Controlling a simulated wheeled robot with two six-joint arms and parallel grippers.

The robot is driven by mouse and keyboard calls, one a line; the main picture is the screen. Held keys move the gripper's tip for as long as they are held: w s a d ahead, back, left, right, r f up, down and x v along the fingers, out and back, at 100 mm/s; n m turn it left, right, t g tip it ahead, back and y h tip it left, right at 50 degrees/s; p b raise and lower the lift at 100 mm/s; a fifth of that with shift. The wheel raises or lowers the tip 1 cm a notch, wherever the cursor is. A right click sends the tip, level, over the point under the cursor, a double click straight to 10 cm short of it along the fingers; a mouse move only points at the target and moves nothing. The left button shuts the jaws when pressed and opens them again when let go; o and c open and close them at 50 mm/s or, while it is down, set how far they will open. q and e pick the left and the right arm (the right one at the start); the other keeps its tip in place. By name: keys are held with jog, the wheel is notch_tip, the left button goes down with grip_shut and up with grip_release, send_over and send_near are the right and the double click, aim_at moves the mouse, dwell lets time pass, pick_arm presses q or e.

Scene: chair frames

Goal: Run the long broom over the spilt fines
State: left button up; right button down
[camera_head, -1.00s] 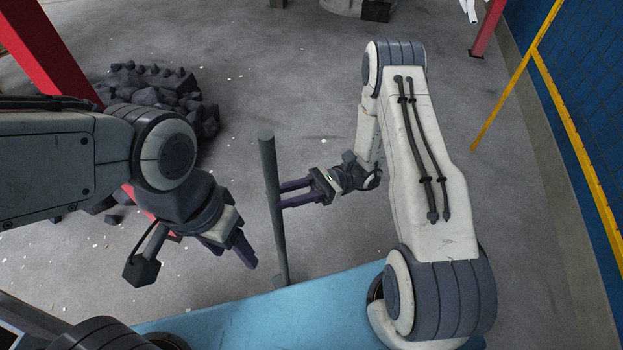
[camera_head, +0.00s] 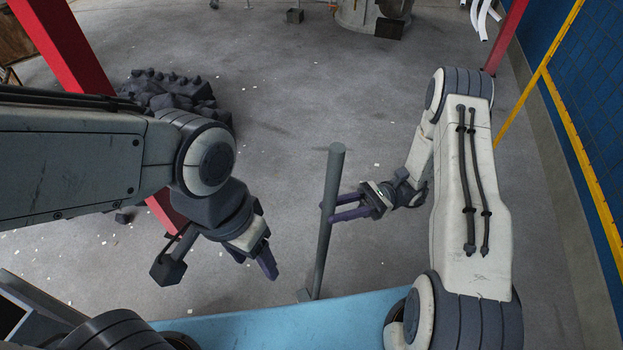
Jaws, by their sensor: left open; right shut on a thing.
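The long broom shows as a grey-green round handle (camera_head: 329,215), nearly upright with its top leaning slightly right. Its lower end passes behind the blue edge of my body, where a small grey block, perhaps part of the broom head, just shows. My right gripper (camera_head: 333,212) is shut on the handle around its middle. My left gripper (camera_head: 256,264) is open and empty, pointing down to the left of the handle, apart from it. The spilt fines may be the small pale flecks (camera_head: 376,165) scattered on the floor; I cannot be sure.
A yellow rail (camera_head: 571,115) and blue mesh wall (camera_head: 592,90) run along the right. A grey machine base (camera_head: 362,15) stands far back. The middle floor is clear.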

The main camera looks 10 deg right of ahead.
notch_tip(320, 180, up, 8)
jog(key=p, duration=0.6)
jog(key=shift+s+d, duration=0.15)
jog(key=shift+d, duration=0.1)
jog(key=shift+p, duration=0.35)
jog(key=shift+a+t, duration=0.25)
jog(key=shift+t, duration=0.05)
jog(key=c, duration=1.3)
grip_release()
jog(key=shift+c, duration=0.2)
grip_shut()
